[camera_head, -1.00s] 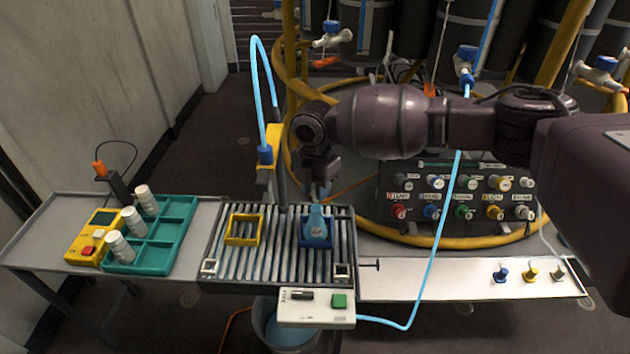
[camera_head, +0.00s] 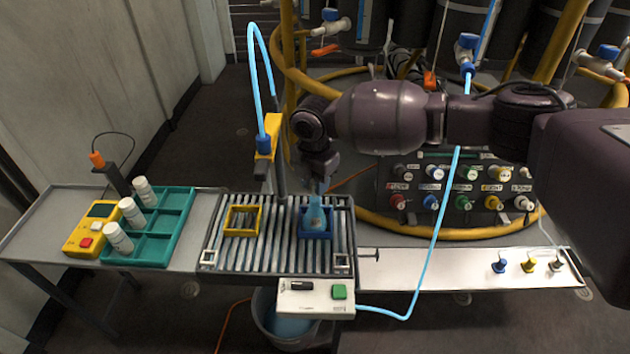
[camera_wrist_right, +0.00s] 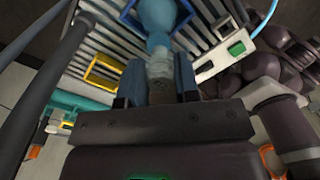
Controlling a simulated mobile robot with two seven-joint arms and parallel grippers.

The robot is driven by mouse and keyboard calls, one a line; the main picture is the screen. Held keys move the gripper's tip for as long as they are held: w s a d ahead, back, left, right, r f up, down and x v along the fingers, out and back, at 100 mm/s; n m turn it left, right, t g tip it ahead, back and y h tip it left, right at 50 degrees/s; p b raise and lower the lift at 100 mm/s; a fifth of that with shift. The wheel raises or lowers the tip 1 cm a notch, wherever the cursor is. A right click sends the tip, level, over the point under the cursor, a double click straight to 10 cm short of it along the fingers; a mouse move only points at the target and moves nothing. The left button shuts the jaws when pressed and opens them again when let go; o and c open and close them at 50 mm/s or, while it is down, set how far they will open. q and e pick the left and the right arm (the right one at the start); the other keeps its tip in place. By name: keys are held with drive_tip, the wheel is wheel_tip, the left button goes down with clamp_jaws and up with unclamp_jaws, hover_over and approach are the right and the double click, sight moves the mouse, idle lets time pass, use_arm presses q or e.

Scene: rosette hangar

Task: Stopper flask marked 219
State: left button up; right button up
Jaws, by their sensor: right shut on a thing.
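A blue flask (camera_head: 316,217) stands in a blue square holder (camera_head: 304,236) on the slatted deck; any number on it is too small to read. My right gripper (camera_head: 321,187) reaches down over its top. In the right wrist view, my right gripper (camera_wrist_right: 158,82) is shut on the pale, translucent neck of the flask (camera_wrist_right: 157,14), and its fingers hide part of the neck. Three stoppers stand on the white shelf at right: blue (camera_head: 500,265), yellow (camera_head: 529,264) and grey (camera_head: 556,263). My left gripper is not in view.
An empty yellow holder (camera_head: 243,233) sits left of the flask. A yellow dispenser post (camera_head: 269,140) with a blue hose rises behind the deck. A teal tray (camera_head: 176,228) with three white bottles is at left. A control box (camera_head: 315,299) and bucket (camera_head: 285,330) are in front.

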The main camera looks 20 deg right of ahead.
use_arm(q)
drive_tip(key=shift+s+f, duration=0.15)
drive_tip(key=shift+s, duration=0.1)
use_arm(e)
drive_tip(key=shift+f, duration=0.25)
drive_tip(key=shift+f, duration=0.7)
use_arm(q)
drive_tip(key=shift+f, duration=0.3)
use_arm(e)
drive_tip(key=shift+f, duration=0.1)
drive_tip(key=shift+f, duration=0.4)
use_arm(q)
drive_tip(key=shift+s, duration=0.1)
use_arm(e)
drive_tip(key=o, duration=1.4)
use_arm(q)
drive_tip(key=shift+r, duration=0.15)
use_arm(e)
drive_tip(key=shift+r, duration=0.2)
